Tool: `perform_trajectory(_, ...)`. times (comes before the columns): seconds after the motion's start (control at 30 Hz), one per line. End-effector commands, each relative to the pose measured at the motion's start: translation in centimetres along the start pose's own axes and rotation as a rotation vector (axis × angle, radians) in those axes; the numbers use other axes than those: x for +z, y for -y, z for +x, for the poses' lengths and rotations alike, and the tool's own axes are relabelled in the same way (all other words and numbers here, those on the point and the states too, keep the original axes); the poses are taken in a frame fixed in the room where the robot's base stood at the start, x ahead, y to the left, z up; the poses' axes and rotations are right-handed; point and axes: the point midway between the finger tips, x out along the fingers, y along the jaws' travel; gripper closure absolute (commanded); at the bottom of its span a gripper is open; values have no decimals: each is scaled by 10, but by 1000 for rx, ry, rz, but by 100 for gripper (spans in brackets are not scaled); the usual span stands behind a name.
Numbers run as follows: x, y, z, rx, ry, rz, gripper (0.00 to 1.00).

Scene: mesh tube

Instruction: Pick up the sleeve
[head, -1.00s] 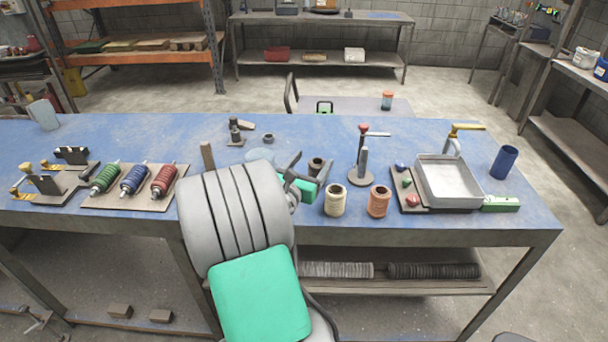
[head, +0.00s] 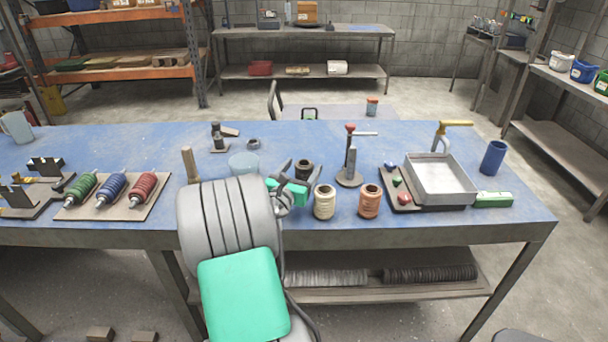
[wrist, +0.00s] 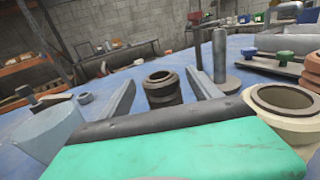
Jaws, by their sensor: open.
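A short dark hollow cylinder with a ringed rim (head: 304,168), which seems to be the sleeve, stands upright on the blue workbench (head: 310,137). My gripper (head: 301,172) is open and empty, low over the bench and pointing at it. In the wrist view the dark cylinder (wrist: 163,92) shows between and beyond the two grey fingers of my gripper (wrist: 160,84). I cannot tell whether the fingertips reach past its sides.
Cream (head: 324,203) and orange (head: 370,201) hollow spools stand close right of the gripper. A stand with a red knob (head: 350,160) is behind them. A translucent cup (head: 243,166) is at left. A metal tray (head: 440,180) and blue cup (head: 493,158) are farther right.

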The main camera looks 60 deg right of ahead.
Motion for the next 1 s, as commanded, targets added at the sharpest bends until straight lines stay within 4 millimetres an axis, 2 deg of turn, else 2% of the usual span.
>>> perform_trajectory(0.1,0,2,16,-3,-2,-1,27)
perform_trajectory(0.33,-1,1,18,-1,-1,0,27)
perform_trajectory(1.0,-1,1,17,-1,-1,-1,82)
